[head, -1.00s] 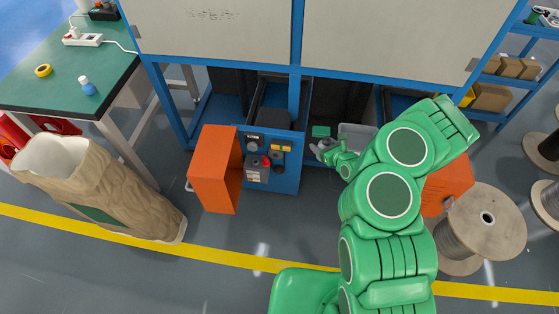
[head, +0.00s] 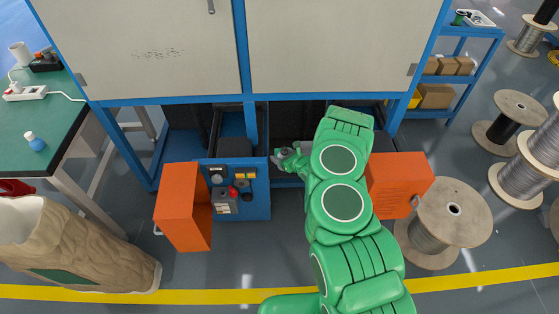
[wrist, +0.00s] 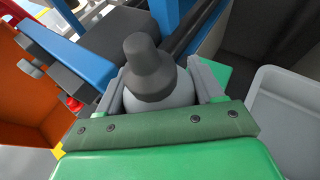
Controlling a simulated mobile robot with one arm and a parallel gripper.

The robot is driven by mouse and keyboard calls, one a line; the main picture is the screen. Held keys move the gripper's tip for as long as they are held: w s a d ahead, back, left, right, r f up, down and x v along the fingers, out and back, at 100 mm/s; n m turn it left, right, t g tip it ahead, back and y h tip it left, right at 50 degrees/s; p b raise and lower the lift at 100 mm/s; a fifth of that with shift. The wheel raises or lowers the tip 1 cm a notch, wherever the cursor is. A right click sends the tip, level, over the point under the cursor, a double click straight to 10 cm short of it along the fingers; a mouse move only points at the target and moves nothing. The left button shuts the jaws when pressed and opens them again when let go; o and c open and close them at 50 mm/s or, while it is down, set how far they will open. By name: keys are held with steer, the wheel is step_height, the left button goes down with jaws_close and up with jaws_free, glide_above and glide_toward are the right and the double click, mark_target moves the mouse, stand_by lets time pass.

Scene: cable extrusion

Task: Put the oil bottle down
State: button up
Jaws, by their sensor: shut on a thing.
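The oil bottle (wrist: 160,92) is a light grey bottle with a dark grey cone-shaped cap. In the wrist view it sits between the two grey jaws of my gripper (wrist: 162,84), which is shut on it. In the head view my gripper (head: 287,160) is small, low under the machine between the open orange doors. The bottle is hard to make out there. Its base is hidden in both views, so I cannot tell if it touches anything below.
A grey bin (wrist: 290,115) lies just right of my gripper, with a green patch (wrist: 217,76) between. A blue frame beam (wrist: 70,50) is close on the left. Orange doors (head: 183,207) (head: 400,185) stand open either side. A cable spool (head: 443,222) stands right.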

steer(key=shift+w+a+f, duration=0.15)
steer(key=shift+w+f, duration=0.85)
steer(key=shift+f, duration=0.2)
steer(key=shift+w+a+f, duration=0.15)
steer(key=shift+w+f, duration=0.8)
steer(key=shift+f, duration=1.75)
steer(key=shift+f, duration=0.1)
steer(key=o, duration=1.2)
steer(key=shift+o, duration=0.2)
